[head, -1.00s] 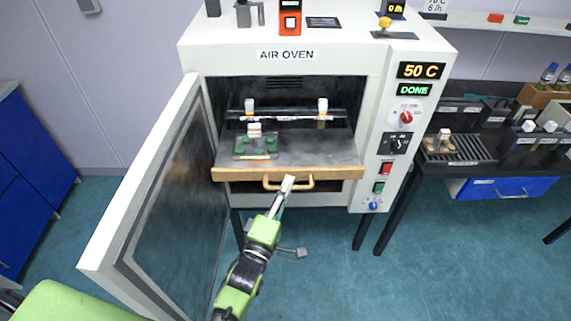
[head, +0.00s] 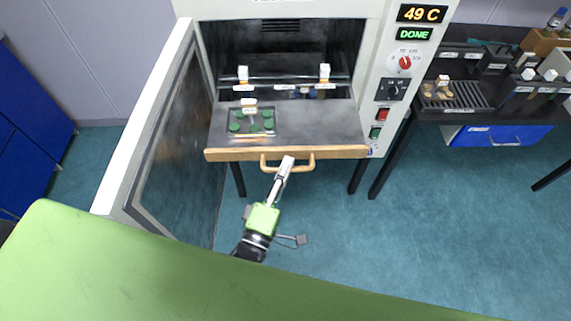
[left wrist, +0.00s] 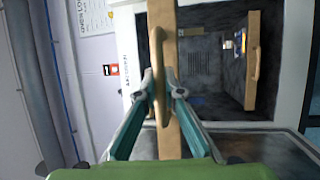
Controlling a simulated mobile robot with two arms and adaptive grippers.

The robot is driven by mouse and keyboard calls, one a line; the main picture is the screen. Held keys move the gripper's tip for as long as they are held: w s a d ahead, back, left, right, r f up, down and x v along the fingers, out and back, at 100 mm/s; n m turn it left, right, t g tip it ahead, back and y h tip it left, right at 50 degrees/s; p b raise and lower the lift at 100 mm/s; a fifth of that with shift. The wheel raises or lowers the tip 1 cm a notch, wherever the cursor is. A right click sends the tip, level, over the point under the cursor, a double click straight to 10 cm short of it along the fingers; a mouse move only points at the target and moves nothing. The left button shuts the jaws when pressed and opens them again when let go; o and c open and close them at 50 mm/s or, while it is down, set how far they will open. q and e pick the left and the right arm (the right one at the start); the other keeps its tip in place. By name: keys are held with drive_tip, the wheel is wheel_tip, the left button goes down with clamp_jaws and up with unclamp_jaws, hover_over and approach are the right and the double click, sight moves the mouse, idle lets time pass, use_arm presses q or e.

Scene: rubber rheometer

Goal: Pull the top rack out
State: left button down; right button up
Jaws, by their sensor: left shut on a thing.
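The top rack (head: 310,125) is a dark shelf with a wooden front bar, and it sticks out of the open air oven. A wooden handle (head: 305,163) is fixed to its front. My left gripper (head: 286,165) is shut on this handle; in the left wrist view the fingers (left wrist: 160,95) close on the handle from both sides. On the rack lies a tray (head: 238,138) with several green discs and a white-capped vial (head: 249,106). My right gripper is not in view.
The oven door (head: 165,140) stands open at the left. A lower rack (left wrist: 253,60) with its own handle shows in the wrist view. More vials stand behind, inside the oven. A dark side table (head: 470,112) with holders is at the right. The floor before the rack is clear.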

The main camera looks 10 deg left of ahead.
use_arm(q)
drive_tip(key=shift+f, duration=0.1)
drive_tip(key=c, duration=2.1)
unclamp_jaws()
drive_tip(key=shift+c, duration=0.2)
drive_tip(key=v, duration=1.2)
